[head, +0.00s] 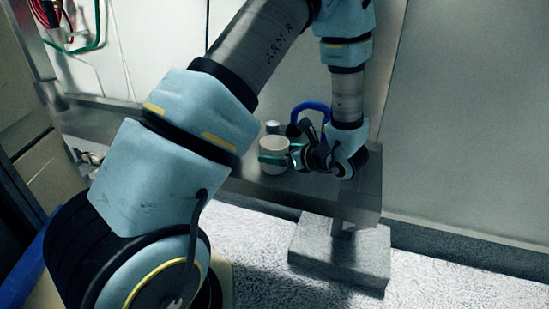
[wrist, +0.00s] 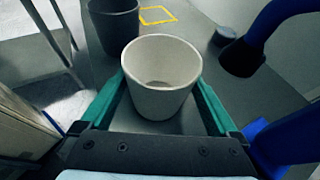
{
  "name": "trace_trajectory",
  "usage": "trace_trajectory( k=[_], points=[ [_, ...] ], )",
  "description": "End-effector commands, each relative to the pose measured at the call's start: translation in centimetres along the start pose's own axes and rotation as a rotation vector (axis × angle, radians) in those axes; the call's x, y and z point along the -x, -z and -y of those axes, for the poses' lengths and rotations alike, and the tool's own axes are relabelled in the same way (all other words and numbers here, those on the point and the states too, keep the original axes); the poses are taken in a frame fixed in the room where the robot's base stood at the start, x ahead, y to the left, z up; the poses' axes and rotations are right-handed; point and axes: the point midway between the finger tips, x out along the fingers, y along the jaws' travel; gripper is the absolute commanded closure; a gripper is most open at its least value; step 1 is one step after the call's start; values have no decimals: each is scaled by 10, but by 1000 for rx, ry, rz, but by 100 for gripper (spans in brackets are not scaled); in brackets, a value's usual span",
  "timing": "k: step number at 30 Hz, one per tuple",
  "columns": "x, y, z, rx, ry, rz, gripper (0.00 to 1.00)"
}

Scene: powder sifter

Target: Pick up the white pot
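The white pot (wrist: 160,88) is an empty, tapered, open-topped cup. In the wrist view it stands upright in the middle, between the two green fingers of my gripper (wrist: 162,90). The fingers are spread, one on each side of it, with gaps beside its lower body. Near the rim the fingertips look very close, and I cannot tell if they touch. In the head view the white pot (head: 273,146) is on the grey table (head: 330,193), and a green finger of my gripper (head: 275,160) crosses in front of it.
A dark grey pot (wrist: 113,25) stands just behind the white pot, near a yellow square outline (wrist: 157,15). A small round grey object (wrist: 225,36) lies at right. A curved blue handle-like part (wrist: 265,35) rises at right. The table's edge is close at left.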

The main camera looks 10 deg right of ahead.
Motion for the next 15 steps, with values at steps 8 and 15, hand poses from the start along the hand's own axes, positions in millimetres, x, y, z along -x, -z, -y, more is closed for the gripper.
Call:
trace_trajectory(
  k=[8,15],
  points=[
    [0,0,0,0,0,0,37],
    [0,0,0,0,0,0,64]
  ],
)
